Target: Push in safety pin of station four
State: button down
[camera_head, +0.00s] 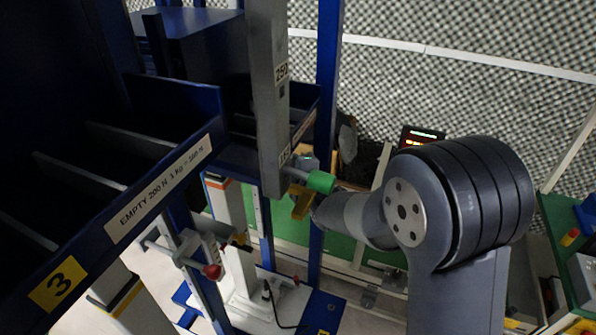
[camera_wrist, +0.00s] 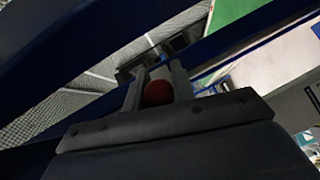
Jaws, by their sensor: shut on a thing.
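In the wrist view a round red knob (camera_wrist: 157,92) sits between the two grey fingers of my gripper (camera_wrist: 157,88), which is shut on it. The shaft of this safety pin is hidden behind the knob and fingers. In the head view my gripper (camera_head: 314,208) reaches left to the frame, just below a green cylinder (camera_head: 320,182) on a grey rod. The red knob in my grip does not show there. Another red knob (camera_head: 212,271) is on a grey bracket lower left, apart from my gripper. No number four is readable.
A blue frame beam (camera_head: 160,190) with a load label and a yellow "3" sign (camera_head: 57,284) crosses the left. A grey upright (camera_head: 268,95) stands close left of my gripper. A blue post (camera_head: 328,80) rises behind it. A yellow-brown piece (camera_head: 302,205) is close to my gripper.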

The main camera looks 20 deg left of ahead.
jog(key=shift+a+b, duration=0.45)
jog(key=shift+a, duration=0.5)
jog(key=c, duration=1.2)
grip_release()
jog(key=shift+a, duration=0.15)
jog(key=b+v, duration=0.2)
jog(key=v, duration=0.8)
jog(key=shift+s+d, duration=0.2)
jog(key=shift+d, duration=0.15)
